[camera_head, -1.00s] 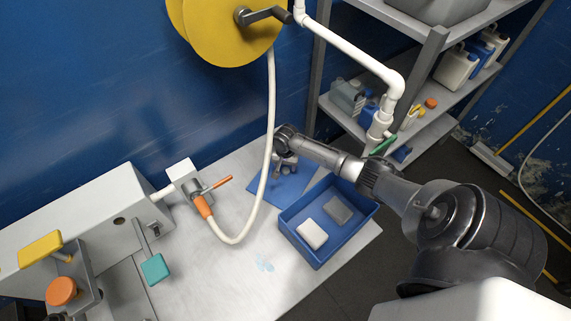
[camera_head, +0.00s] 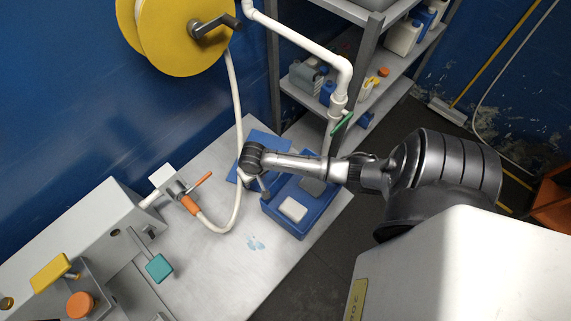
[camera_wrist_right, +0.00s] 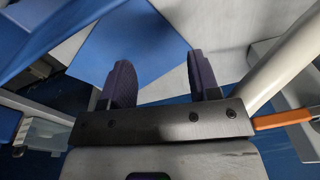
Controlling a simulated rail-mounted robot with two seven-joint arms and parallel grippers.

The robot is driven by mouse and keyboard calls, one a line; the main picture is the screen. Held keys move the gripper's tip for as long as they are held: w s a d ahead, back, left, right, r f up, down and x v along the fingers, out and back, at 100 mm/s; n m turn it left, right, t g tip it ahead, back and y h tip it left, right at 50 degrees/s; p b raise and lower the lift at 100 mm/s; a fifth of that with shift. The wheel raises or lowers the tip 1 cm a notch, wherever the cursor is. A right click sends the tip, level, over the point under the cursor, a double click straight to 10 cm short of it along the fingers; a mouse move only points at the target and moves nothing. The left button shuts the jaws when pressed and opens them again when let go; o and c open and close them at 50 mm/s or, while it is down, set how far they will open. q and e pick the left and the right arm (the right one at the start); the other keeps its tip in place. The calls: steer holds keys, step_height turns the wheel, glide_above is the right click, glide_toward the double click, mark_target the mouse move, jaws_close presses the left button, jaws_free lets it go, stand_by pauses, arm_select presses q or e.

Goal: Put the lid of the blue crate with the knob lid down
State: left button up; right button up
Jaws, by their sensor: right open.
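The open blue crate (camera_head: 299,222) stands on the grey table. A white block (camera_head: 293,209) and a grey block (camera_head: 312,187) show inside it. A flat blue panel, seemingly the lid (camera_head: 266,140), lies behind the crate, partly hidden by my right arm; I cannot make out its knob. My right gripper (camera_head: 262,187) hangs down between the panel and the crate's left wall. In the right wrist view, my right gripper's two fingers (camera_wrist_right: 163,82) are apart with nothing between them. A blue flat surface (camera_wrist_right: 110,35) shows beyond them, perhaps the panel. My left gripper is out of view.
A white hose (camera_head: 234,130) hangs from the yellow reel close to my right wrist. A white pipe (camera_head: 345,75) with a green handle runs down by the shelf. An orange-handled valve (camera_head: 190,195) is at left. The table front (camera_head: 250,250) is clear.

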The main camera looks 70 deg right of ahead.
steer(key=s+a+r+n+t, duration=0.1)
steer(key=s+a+r+n, duration=0.3)
steer(key=s, duration=0.5)
steer(key=s+a+r+n+t, duration=0.1)
steer(key=s+a+r+n, duration=0.3)
steer(key=s+a+r, duration=0.4)
steer(key=a+r, duration=0.1)
steer(key=a, duration=0.2)
steer(key=shift+s+n+t, duration=0.3)
steer(key=shift+s+n, duration=0.05)
steer(key=shift+n, duration=0.05)
steer(key=shift+r, duration=0.15)
step_height(320, 180, up, 15)
steer(key=p, duration=1.5)
steer(key=shift+c, duration=0.4)
